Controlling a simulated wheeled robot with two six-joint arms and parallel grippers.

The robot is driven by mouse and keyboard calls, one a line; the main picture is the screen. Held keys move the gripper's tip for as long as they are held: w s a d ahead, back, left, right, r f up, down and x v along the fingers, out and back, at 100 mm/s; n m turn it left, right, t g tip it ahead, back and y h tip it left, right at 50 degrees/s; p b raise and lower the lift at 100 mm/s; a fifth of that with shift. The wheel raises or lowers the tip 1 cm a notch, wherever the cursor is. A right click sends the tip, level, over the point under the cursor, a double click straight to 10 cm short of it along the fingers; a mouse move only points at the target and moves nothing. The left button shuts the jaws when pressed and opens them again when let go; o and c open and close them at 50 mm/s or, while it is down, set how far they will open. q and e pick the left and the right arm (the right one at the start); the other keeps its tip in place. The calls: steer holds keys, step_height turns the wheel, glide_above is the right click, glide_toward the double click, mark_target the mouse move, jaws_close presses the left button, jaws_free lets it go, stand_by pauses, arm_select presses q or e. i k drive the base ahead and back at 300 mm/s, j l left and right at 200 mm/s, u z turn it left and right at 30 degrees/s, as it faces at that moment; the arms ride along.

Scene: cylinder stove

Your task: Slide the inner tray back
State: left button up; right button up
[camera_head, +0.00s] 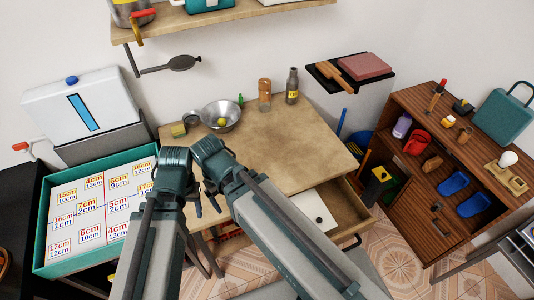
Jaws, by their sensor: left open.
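A wooden table (283,135) stands in the middle, with a drawer (346,228) pulled out at its front right. Inside the drawer lies a white tray-like panel (318,212) with a small dark spot; the table edge and my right forearm hide part of it. My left gripper (190,200) is open, pointing down at the table's front left, apart from the drawer. My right gripper (212,195) is close beside it; its fingers are too small and overlapped to tell their state. Both are left of the white panel.
A metal bowl (221,114), a brown jar (264,95) and a bottle (292,86) stand on the table's back. A teal-framed box of number cards (146,150) is at left. A wooden shelf unit (405,100) stands at right. The table's middle is clear.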

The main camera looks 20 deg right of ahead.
mark_target(309, 202)
steer(key=z, duration=1.35)
steer(key=k+j+u, duration=0.2)
steer(key=k+j, duration=0.35)
steer(key=k, duration=0.1)
